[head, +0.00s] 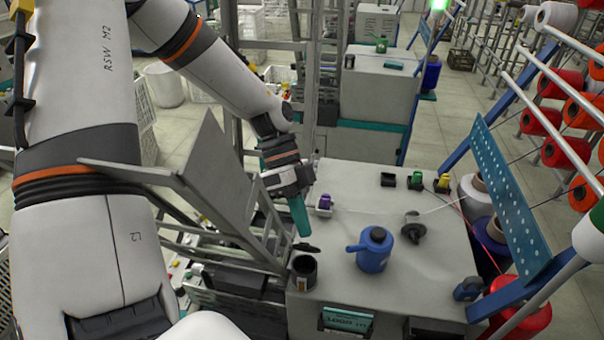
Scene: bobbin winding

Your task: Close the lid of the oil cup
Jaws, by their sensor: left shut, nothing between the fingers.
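The oil cup (304,275), a small dark cylinder, stands at the front left corner of the grey machine top (345,195). Its black lid (308,248) shows at the back of the cup's rim, tilted open, and the cup's dark mouth is uncovered. My left gripper (303,229) has teal fingers, shut and empty, pointing down just behind and above the lid. I cannot tell whether the fingertips touch the lid. My right gripper is not in view.
A blue oil can (373,252) stands right of the cup. A dark winding part (412,226) with a thread is farther right. Small purple, black, green and yellow items sit at the back. A blue perforated panel (505,195) and red spools border the right side.

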